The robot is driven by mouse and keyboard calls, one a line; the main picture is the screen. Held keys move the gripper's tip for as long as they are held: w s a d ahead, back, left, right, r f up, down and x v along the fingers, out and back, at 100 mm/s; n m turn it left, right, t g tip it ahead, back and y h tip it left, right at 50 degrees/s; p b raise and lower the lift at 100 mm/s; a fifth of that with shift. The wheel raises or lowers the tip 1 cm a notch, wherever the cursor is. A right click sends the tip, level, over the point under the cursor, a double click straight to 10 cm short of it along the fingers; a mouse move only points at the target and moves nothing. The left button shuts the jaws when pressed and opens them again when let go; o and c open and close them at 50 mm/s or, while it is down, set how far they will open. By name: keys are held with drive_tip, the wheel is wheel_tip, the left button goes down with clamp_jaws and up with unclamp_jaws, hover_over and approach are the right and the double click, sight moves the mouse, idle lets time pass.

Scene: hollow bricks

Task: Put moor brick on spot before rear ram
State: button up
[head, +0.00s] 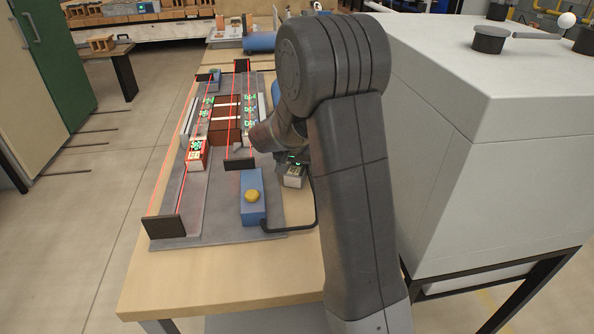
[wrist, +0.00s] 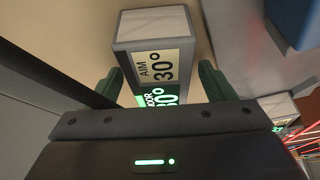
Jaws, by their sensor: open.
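My gripper (wrist: 163,82) is open, with a dark green finger on each side of a small grey block (wrist: 150,25) in the wrist view. The block has a white top, a label reading "AIM 30°" and a green panel ending in "OOR 30°", partly hidden by the gripper. I cannot tell whether its first letter makes it "MOOR". The block also shows in the head view (head: 293,178), on the table right of the grey plate. I cannot tell whether the fingers touch it. The rear ram and its spot cannot be told for sure.
The grey plate (head: 210,222) holds brown blocks (head: 228,104), small blocks with green panels (head: 206,112), one red-lit block (head: 196,152), red light lines and dark end stops (head: 163,228). A blue box with a yellow button (head: 252,208) stands in front. A white cabinet (head: 480,140) is at the right.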

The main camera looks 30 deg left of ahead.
drive_tip(key=shift+f+b, duration=0.25)
drive_tip(key=shift+b, duration=0.2)
idle(0.5)
drive_tip(key=c, duration=1.5)
drive_tip(key=shift+r, duration=0.1)
drive_tip(key=shift+c, duration=0.2)
drive_tip(key=shift+r, duration=0.1)
